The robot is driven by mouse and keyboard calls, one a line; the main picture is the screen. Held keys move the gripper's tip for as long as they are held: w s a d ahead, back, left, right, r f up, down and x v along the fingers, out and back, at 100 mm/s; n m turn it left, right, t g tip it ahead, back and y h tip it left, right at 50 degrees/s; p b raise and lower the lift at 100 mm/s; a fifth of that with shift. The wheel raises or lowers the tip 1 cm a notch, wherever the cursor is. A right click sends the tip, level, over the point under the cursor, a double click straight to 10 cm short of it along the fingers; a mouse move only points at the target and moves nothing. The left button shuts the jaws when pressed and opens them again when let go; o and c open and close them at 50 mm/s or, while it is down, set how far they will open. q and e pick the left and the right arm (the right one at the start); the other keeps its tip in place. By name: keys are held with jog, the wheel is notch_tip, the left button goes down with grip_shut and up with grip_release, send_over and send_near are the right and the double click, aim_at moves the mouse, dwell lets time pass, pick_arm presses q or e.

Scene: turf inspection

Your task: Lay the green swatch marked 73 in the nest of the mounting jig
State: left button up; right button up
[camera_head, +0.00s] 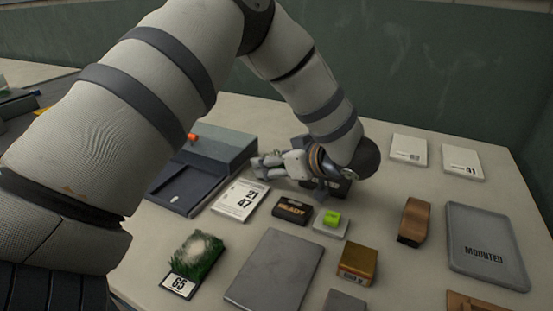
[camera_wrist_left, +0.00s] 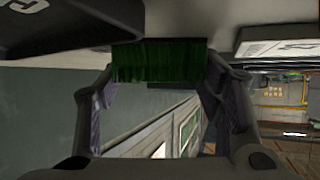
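My left gripper (camera_head: 266,166) reaches in low over the table, fingers pointing left, beside the grey-blue device with an orange knob that looks like the mounting jig (camera_head: 228,150). The jig's dark recessed part (camera_head: 183,189) faces the front left and looks empty. In the left wrist view, a dark green grassy swatch (camera_wrist_left: 158,62) spans the gap between my left fingertips (camera_wrist_left: 158,75), which appear shut on its two sides. Its label is hidden, so I cannot read a number. In the head view the hand hides this swatch. My right gripper is not in view.
A swatch marked 65 (camera_head: 195,255) lies at the front left. A white card reading 21 and 47 (camera_head: 240,200), a READY block (camera_head: 293,210), a green-topped pad (camera_head: 332,222), a brass block (camera_head: 357,262) and a grey plate (camera_head: 272,272) crowd the middle. A MOUNTED tray (camera_head: 485,225) lies right.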

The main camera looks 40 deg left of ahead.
pick_arm(q)
jog(key=shift+o, duration=1.3)
